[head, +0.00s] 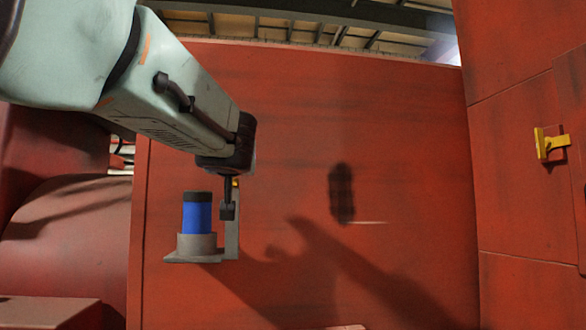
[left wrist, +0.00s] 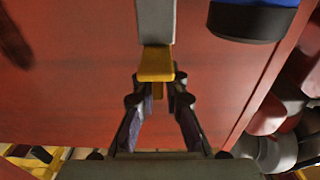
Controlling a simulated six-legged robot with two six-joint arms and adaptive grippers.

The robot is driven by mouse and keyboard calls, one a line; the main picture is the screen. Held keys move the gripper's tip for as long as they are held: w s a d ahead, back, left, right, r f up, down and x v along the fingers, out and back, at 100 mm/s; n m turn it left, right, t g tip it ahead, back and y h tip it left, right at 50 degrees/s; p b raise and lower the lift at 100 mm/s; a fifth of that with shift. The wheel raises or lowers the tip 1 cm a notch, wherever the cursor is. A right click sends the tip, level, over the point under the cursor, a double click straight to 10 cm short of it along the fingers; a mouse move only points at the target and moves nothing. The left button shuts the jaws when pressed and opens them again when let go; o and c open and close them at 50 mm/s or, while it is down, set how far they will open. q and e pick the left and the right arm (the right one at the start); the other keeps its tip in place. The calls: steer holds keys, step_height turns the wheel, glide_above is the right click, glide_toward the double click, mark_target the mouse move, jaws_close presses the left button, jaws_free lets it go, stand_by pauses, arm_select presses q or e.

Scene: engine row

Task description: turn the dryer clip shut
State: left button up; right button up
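The dryer is a blue cylinder (head: 197,214) with a black cap, upright in a grey cup on a bracket on the red wall. Its lower right neighbour is a grey upright plate (head: 233,238). The yellow clip (left wrist: 156,63) shows in the left wrist view, just at my fingertips; only a sliver of it shows in the head view. My left gripper (left wrist: 160,88) has its two dark fingers apart, one at each side of the clip. Whether they touch it is unclear. In the head view this gripper (head: 228,200) hides most of the clip. My right gripper is in neither view.
The red wall (head: 400,270) right of the dryer is bare apart from a dark slot (head: 342,193). A yellow handle (head: 551,144) sticks out of the right-hand red panel. Red rounded machinery (head: 65,235) stands at the left.

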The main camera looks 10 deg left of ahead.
arm_select(q)
steer(key=shift+w+d+f, duration=0.15)
steer(key=shift+w, duration=0.05)
jaws_close()
steer(key=shift+a, duration=0.2)
steer(key=shift+d, duration=0.1)
